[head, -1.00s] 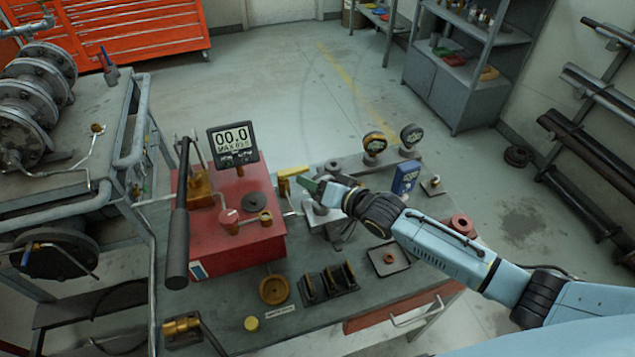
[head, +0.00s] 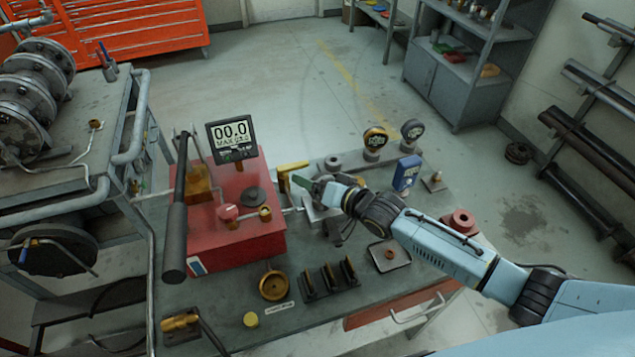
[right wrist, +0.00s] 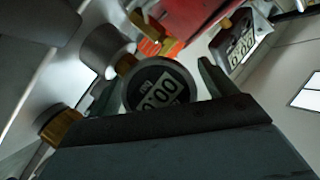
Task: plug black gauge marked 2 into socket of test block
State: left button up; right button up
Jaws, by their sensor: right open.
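A round black gauge (right wrist: 156,88) with a digital display shows in the right wrist view, between the fingers of my right gripper (right wrist: 160,82). The fingers are open, one on each side of it. The gauge's brass stem (right wrist: 126,65) meets a grey cylindrical socket (right wrist: 104,48); how deep it sits I cannot tell. No mark 2 is readable. In the head view my right gripper (head: 308,184) is over the grey test block (head: 318,210) and hides the gauge. My left gripper is out of view.
The red pump unit (head: 235,232) with a display (head: 232,139) stands close left of the gripper. A blue box (head: 406,174) and a slotted black rack (head: 328,279) are nearby.

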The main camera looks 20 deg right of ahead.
jog(key=p+v, duration=0.2)
jog(key=v, duration=1.1)
jog(key=shift+s, duration=0.2)
jog(key=shift+d, duration=0.1)
